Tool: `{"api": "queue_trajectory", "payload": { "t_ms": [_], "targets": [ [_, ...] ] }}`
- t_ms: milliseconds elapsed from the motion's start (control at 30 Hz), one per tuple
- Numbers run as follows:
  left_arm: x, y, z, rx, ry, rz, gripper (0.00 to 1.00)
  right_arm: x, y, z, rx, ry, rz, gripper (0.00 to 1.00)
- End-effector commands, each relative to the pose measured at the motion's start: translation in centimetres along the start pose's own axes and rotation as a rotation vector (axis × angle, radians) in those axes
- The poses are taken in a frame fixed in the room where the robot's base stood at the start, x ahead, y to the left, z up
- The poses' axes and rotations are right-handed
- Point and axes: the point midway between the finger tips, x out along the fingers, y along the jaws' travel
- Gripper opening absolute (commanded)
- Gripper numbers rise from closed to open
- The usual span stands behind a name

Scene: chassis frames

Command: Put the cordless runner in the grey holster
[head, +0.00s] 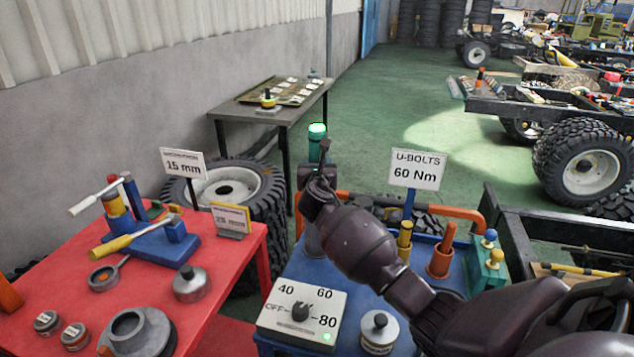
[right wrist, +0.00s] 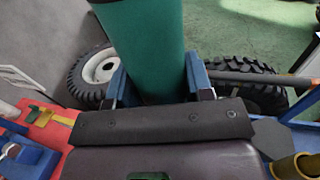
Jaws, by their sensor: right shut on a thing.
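The cordless runner (head: 318,150) is a dark green upright cylinder with a glowing green top, above the far left corner of the blue table. In the right wrist view its teal body (right wrist: 148,45) stands between the blue jaws. My right gripper (head: 318,174) is shut on it; the jaws also show in the right wrist view (right wrist: 160,85). A grey upright shape (head: 312,240) shows below the gripper, partly behind my arm. I cannot tell whether it is the grey holster or the runner's lower part. My left gripper is not in view.
A red table (head: 130,260) with tools is at left. Tyres stand behind.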

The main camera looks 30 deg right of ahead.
Motion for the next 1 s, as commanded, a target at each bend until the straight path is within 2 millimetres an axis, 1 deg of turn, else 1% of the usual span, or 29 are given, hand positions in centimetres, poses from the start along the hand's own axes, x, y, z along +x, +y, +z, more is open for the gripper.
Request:
{"api": "queue_trajectory", "payload": {
  "t_ms": [67,167,400,467,767,900,933,1000],
  "targets": [
    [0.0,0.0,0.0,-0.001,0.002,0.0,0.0,0.0,0.0,0.1,0.002,-0.005,0.0,0.0],
    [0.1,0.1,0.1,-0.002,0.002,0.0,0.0,0.0,0.0,-0.5,0.001,-0.004,0.0,0.0],
    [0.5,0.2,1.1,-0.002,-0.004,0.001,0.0,0.0,0.1,-3.6,-0.001,-0.002,0.0,0.0],
    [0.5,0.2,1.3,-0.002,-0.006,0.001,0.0,0.0,0.1,-4.1,0.001,-0.002,0.001,0.0],
    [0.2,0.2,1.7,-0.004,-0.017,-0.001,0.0,0.0,0.1,-4.1,0.002,-0.005,0.001,0.0],
    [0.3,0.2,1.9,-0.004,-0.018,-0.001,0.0,0.0,0.1,-4.4,0.0,-0.005,0.001,0.0],
    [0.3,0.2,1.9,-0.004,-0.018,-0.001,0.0,0.0,0.0,-4.6,-0.001,0.0,0.0,0.52],
    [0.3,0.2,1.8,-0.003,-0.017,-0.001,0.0,0.0,0.0,-4.6,0.0,0.0,0.0,0.62]
  ]
}}
